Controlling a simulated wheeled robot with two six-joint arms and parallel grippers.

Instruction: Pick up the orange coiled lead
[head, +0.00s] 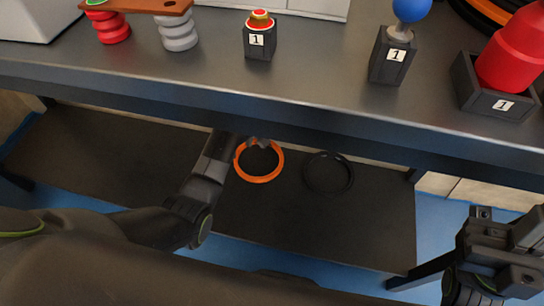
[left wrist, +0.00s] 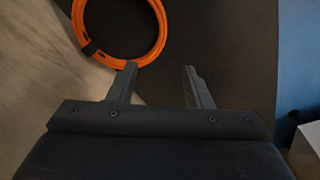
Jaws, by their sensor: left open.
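The orange coiled lead (head: 260,179) lies on the dark lower shelf (head: 330,225) under the table, left of a black coil. In the left wrist view the orange coiled lead (left wrist: 137,63) shows at the top, with a dark band on its left side. My left gripper (head: 250,141) reaches under the table edge to the coil's far side; its tips are partly hidden. In the left wrist view my left gripper (left wrist: 160,70) is open, with one finger close to the coil's lower edge and nothing between the fingers. I cannot tell whether that finger touches the coil.
A black coil (head: 328,173) lies right of the orange one. The table's front edge (head: 300,119) overhangs the shelf. On the table stand a black box with a red and gold button (head: 260,36), a blue knob (head: 410,9) and a red part (head: 515,55). My right arm is at lower right.

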